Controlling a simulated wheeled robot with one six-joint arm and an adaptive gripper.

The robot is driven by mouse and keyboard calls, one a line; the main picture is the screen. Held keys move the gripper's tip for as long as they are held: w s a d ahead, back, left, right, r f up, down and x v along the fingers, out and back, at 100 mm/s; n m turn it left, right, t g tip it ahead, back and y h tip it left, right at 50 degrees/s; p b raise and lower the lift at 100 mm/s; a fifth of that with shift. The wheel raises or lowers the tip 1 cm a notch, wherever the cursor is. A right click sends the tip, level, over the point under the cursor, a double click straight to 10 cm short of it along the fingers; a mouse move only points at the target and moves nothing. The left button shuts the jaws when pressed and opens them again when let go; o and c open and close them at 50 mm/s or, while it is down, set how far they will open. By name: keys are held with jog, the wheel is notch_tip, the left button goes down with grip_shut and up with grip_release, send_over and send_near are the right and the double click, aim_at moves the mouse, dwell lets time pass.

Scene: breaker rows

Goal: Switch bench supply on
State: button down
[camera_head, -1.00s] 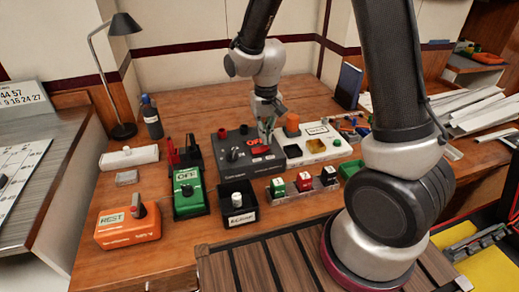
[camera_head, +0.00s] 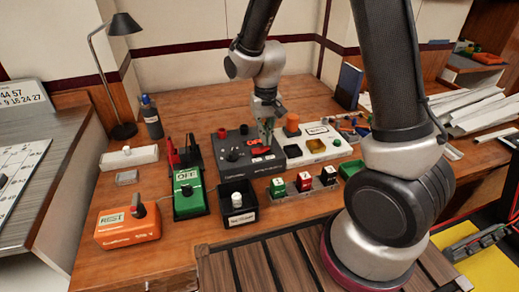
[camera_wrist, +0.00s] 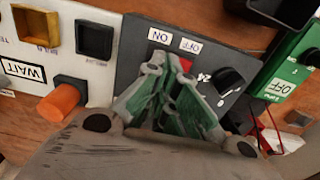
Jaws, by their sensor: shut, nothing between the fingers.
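The bench supply is a dark grey box (camera_head: 238,172) on the wooden bench, with a black knob and a red switch (camera_head: 260,150) on its top. In the wrist view its dark panel (camera_wrist: 140,62) carries white ON and OFF labels. A sliver of the red switch (camera_wrist: 185,65) shows beside my fingers, which hide the rest. I cannot tell which way the switch is tipped. My gripper (camera_head: 267,143) is shut and empty, pointing down right over the switch. It also fills the middle of the wrist view (camera_wrist: 168,85). Whether the tips touch the switch is not clear.
A white panel (camera_head: 325,156) with coloured buttons adjoins on the right. A green OFF box (camera_head: 188,195) and an orange box (camera_head: 128,228) stand to the left. A black bin (camera_head: 238,212) and a strip of small switches (camera_head: 303,190) lie in front.

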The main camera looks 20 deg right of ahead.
jog(key=shift+f, duration=1.4)
dwell(0.9)
jog(key=shift+r, duration=3.5)
jog(key=s+d+r+t, duration=0.2)
jog(key=s+d+r, duration=0.5)
jog(key=s+r, duration=0.2)
jog(key=s+d+r+t, duration=0.2)
jog(key=s+d+r, duration=0.5)
jog(key=s, duration=0.5)
jog(key=shift+d+r, duration=0.4)
jog(key=shift+r, duration=1)
